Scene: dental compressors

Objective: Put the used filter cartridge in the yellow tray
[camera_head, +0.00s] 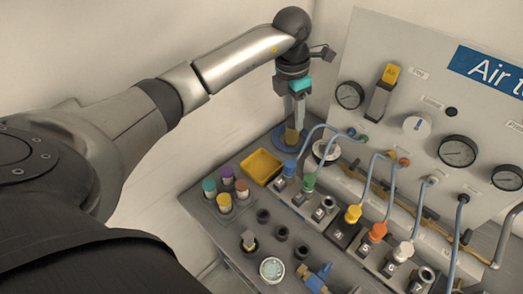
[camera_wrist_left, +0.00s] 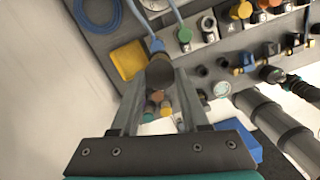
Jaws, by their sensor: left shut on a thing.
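My left gripper (camera_head: 296,122) points down above the far left end of the bench and is shut on a brownish cylinder, which looks like the used filter cartridge (camera_head: 291,136). In the left wrist view the dull, dark cartridge (camera_wrist_left: 160,72) sits between the two fingertips. The yellow tray (camera_head: 261,166) is a shallow square on the bench and looks empty. In the head view the cartridge is beyond the tray and a little to its right. The tray also shows in the left wrist view (camera_wrist_left: 128,60), left of the cartridge. My right gripper is not in view.
A coiled blue hose (camera_wrist_left: 95,14) lies at the bench's far corner. Blue (camera_head: 289,168) and green connectors with hoses stand right of the tray. Several colour-capped cylinders (camera_head: 225,202) stand in a holder in front of it. The gauge panel (camera_head: 430,100) rises behind.

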